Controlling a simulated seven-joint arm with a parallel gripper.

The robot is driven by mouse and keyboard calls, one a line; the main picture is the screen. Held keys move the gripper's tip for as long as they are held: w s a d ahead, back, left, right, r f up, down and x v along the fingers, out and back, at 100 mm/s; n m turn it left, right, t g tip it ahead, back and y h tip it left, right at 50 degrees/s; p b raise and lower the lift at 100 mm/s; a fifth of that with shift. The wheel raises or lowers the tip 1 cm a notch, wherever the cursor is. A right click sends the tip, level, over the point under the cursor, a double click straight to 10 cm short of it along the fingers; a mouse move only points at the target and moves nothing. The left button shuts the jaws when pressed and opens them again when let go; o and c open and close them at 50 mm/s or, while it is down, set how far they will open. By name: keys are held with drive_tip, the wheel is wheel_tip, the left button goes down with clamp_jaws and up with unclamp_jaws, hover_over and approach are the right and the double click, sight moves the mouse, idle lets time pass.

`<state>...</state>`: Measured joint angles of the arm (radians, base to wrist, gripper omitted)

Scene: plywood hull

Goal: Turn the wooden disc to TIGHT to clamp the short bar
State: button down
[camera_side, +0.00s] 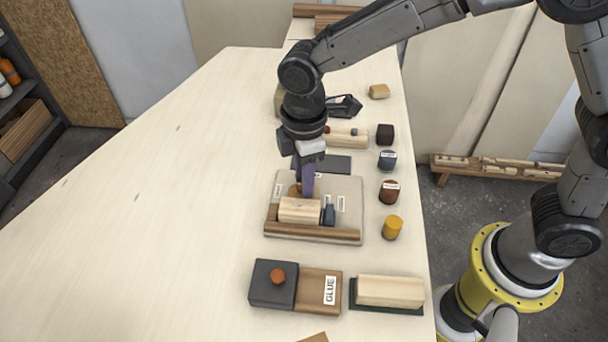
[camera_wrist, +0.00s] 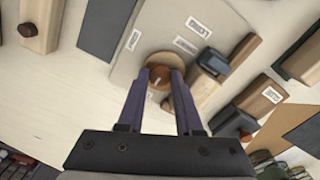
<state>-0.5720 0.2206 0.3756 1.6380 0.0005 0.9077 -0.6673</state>
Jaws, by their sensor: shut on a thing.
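The wooden disc (camera_wrist: 158,60) sits on a beige board (camera_wrist: 135,75), with a reddish-brown knob on top. My gripper (camera_wrist: 161,77) is shut on the disc's knob, one purple finger on each side. In the side view my gripper (camera_side: 306,194) points down at the board and hides most of the disc. The short bar (camera_side: 299,210), a pale wooden block, lies beside the disc, between it and a brown rail (camera_side: 310,231). Small white labels (camera_wrist: 185,46) surround the disc; their words are too small to read surely, and I cannot tell where the disc points.
A dark clamp-like piece (camera_side: 328,213) stands right of the bar. A black box with an orange knob (camera_side: 278,277), a GLUE-labelled block (camera_side: 328,291) and a pale block (camera_side: 390,291) lie in front. Several small pots, such as the yellow one (camera_side: 393,228), line the right. The table's left is clear.

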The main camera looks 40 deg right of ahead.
idle(0.4)
drive_tip(key=c, duration=0.6)
unclamp_jaws()
drive_tip(key=shift+r, duration=0.1)
wheel_tip(320, 180, up, 14)
drive_tip(key=shift+f, duration=0.15)
